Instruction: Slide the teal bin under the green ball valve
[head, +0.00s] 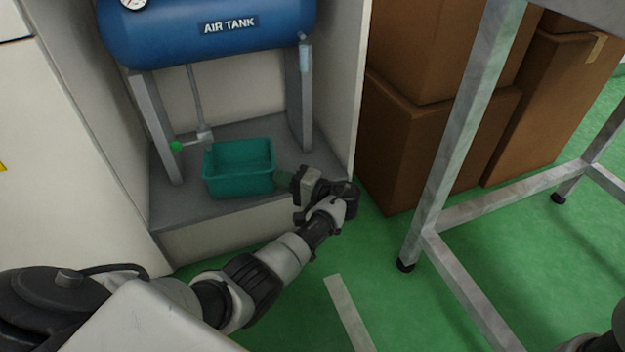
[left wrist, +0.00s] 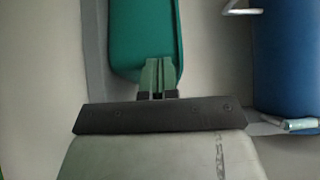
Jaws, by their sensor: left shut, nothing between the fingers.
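The teal bin (head: 240,184) stands upright on the grey platform (head: 190,207) under the blue air tank (head: 215,35). The green ball valve (head: 176,146) is on a thin pipe below the tank, to the left of the bin in the head view. My left gripper (head: 282,180) is shut and empty, with its fingertips at the bin's right side. In the left wrist view, the shut fingers (left wrist: 158,72) are at the near end of the bin (left wrist: 146,30). I cannot tell for sure whether they touch it. The inside of the bin looks empty. My right gripper is not visible.
The tank's legs (head: 301,100) stand on the platform on both sides of the bin. A cabinet wall (head: 345,85) rises to the right. Brown boxes (head: 410,145) and a metal table frame (head: 440,150) stand farther right. Green floor (head: 375,260) is open in front.

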